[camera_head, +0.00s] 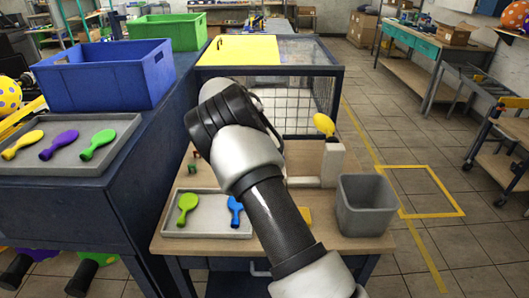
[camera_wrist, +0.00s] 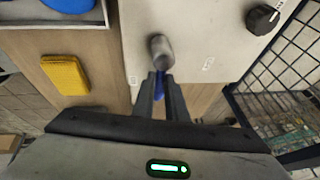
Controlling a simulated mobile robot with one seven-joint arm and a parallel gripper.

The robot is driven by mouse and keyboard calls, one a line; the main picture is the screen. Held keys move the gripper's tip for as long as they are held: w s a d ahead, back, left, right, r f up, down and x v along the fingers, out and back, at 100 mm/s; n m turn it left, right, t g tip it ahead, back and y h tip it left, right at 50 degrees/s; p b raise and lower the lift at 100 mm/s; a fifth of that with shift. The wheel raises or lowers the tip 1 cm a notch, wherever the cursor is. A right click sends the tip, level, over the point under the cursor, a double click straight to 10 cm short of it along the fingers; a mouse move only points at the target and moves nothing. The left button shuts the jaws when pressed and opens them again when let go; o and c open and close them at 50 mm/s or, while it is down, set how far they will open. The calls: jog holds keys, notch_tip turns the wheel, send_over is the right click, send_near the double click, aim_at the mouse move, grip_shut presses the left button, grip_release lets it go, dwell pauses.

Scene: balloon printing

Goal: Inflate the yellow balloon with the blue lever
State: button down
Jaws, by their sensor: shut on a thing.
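The yellow balloon (camera_head: 324,124) sits on top of the pale upright post of the machine (camera_head: 331,160) at the back of the workbench. In the wrist view, my gripper (camera_wrist: 160,90) is closed around a narrow blue part, the blue lever (camera_wrist: 159,96), at the end of a short grey metal cylinder (camera_wrist: 161,48). The fingers hide most of the lever. In the head view my arm hides the gripper and the lever. The pale machine panel (camera_wrist: 200,30) also carries a black knob (camera_wrist: 262,18).
A grey tray (camera_head: 205,232) with a green balloon (camera_head: 187,205) and a blue balloon (camera_head: 234,208) lies on the bench, left of my arm. A grey bin (camera_head: 366,205) stands at right. A wire-mesh cage (camera_head: 310,95) is behind. A yellow block (camera_wrist: 65,75) lies on the wood.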

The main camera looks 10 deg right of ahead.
jog(key=c, duration=1.8)
grip_release()
jog(key=shift+a, duration=0.1)
jog(key=shift+o, duration=0.2)
jog(key=p+v, duration=0.1)
jog(key=v, duration=1.6)
jog(key=shift+a+r, duration=0.1)
jog(key=shift+r, duration=0.05)
